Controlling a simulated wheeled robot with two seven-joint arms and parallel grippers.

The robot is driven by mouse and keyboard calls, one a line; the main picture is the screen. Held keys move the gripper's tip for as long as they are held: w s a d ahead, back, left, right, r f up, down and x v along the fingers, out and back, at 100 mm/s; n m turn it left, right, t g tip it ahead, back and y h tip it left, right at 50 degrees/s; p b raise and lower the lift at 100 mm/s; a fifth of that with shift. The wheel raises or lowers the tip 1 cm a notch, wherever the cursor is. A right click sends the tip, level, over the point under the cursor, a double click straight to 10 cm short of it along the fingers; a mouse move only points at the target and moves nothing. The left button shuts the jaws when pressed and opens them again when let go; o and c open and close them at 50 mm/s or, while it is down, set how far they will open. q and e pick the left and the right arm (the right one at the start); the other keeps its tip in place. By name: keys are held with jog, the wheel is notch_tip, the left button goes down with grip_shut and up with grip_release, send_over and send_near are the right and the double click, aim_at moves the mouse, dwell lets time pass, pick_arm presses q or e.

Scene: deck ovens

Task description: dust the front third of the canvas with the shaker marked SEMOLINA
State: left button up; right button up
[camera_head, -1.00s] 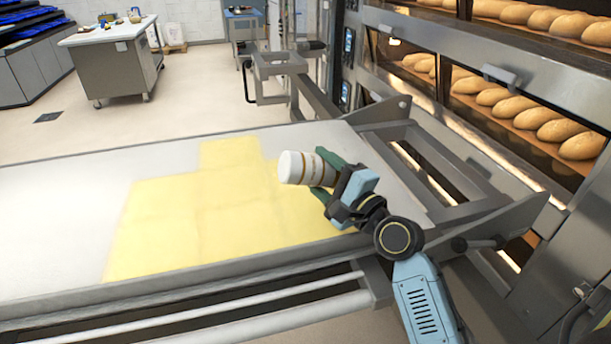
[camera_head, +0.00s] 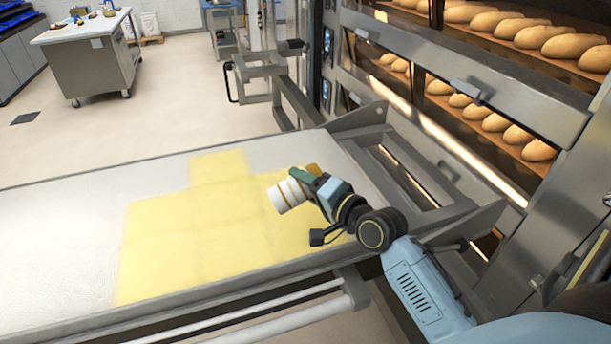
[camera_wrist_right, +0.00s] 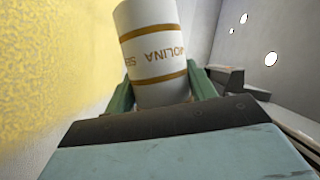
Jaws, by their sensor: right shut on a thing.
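My right gripper (camera_head: 304,181) is shut on a white shaker (camera_head: 286,196) with gold-brown bands. In the right wrist view the shaker (camera_wrist_right: 153,45) shows the word SEMOLINA upside down, between the green fingers. It is tilted over the canvas (camera_head: 60,240), its white end pointing left and down. The canvas is pale and lies on a long metal-edged loader. A yellow layer (camera_head: 190,235) covers much of its middle and right part, with a narrower patch reaching toward the far edge. The far left and the right end of the canvas are pale. My left gripper is not in view.
Deck ovens (camera_head: 470,90) with loaves behind glass stand at the right. A metal frame (camera_head: 420,180) joins the loader's right end to the ovens. A steel table (camera_head: 90,60) stands at the back left, with open floor between.

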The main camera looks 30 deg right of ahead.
aim_at(317, 170)
jog(key=r+n+p, duration=0.1)
jog(key=p, duration=0.2)
jog(key=r+n+g+h+p, duration=0.1)
jog(key=n+p, duration=0.1)
jog(key=p, duration=0.1)
jog(key=shift+d, duration=0.3)
jog(key=shift+d+r+n+h, duration=0.3)
jog(key=shift+n+h, duration=0.1)
jog(key=shift+n, duration=0.3)
jog(key=shift+s+d+r+n+g+h, duration=0.1)
jog(key=shift+d+r+n+g+h, duration=0.2)
jog(key=shift+n, duration=0.3)
jog(key=shift+s+d+r+n+g+h, duration=0.15)
jog(key=shift+r+n+g+h, duration=0.2)
jog(key=shift+n, duration=0.25)
jog(key=r+n+h, duration=0.1)
jog(key=d+r+n+h, duration=0.1)
jog(key=n, duration=0.1)
jog(key=shift+s+d+r+g, duration=0.1)
jog(key=shift+d+g, duration=0.15)
jog(key=shift+d, duration=0.05)
